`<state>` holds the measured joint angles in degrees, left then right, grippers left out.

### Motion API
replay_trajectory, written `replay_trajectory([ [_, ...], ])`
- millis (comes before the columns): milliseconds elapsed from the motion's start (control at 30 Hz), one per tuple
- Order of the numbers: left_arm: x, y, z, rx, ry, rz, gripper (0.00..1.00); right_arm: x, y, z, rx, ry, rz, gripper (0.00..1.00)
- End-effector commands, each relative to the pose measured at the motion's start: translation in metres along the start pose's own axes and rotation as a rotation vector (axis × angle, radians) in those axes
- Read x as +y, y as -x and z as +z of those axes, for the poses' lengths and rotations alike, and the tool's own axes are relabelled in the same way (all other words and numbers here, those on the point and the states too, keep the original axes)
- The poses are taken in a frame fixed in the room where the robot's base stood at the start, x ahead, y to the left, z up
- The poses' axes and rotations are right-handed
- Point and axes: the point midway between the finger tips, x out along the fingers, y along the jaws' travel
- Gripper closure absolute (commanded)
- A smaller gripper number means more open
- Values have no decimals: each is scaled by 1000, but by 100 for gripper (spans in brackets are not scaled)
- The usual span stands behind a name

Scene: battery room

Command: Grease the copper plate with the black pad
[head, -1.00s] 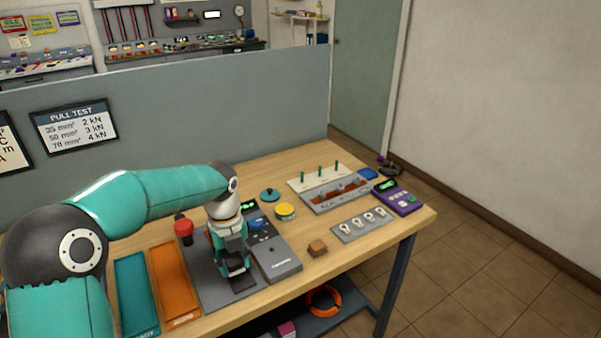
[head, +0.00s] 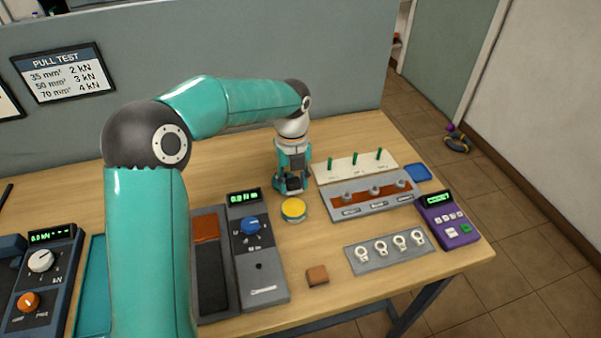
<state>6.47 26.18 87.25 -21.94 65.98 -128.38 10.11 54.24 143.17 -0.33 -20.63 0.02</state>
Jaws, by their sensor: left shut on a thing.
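My left gripper (head: 292,184) points down just behind a round yellow tin (head: 293,208). It is shut on a small dark thing, which looks like the black pad; the fingers hide most of it. I cannot tell whether it touches the table or the tin. A reddish-brown copper plate (head: 206,228) lies at the far end of a dark grey tray (head: 210,285), left of the gripper and partly beside my arm. A copper strip (head: 360,195) with several studs sits in a grey holder to the right. My right gripper is out of view.
A grey meter with a blue knob (head: 251,226) stands beside the tray. A brown block (head: 317,275), a rack of ring lugs (head: 390,251), a purple device (head: 441,220) and a white board with green pegs (head: 355,166) are on the right. A partition closes off the back.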

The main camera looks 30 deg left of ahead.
Motion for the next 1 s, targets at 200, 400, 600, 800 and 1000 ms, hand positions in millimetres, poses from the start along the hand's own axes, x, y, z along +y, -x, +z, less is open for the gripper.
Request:
replay_trajectory([
  [200, -2, -18, 0, 1, -2, 1, 87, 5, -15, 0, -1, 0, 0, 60],
  [400, 0, -38, 0, 1, 1, 1, 87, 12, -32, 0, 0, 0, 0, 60],
  [600, 3, -54, 1, 1, 6, 0, 87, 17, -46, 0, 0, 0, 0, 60],
  [800, 4, -59, 2, 0, 8, 0, 87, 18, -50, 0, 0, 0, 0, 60],
  [1000, 4, -58, 2, 1, 9, 0, 87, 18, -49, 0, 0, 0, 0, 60],
])
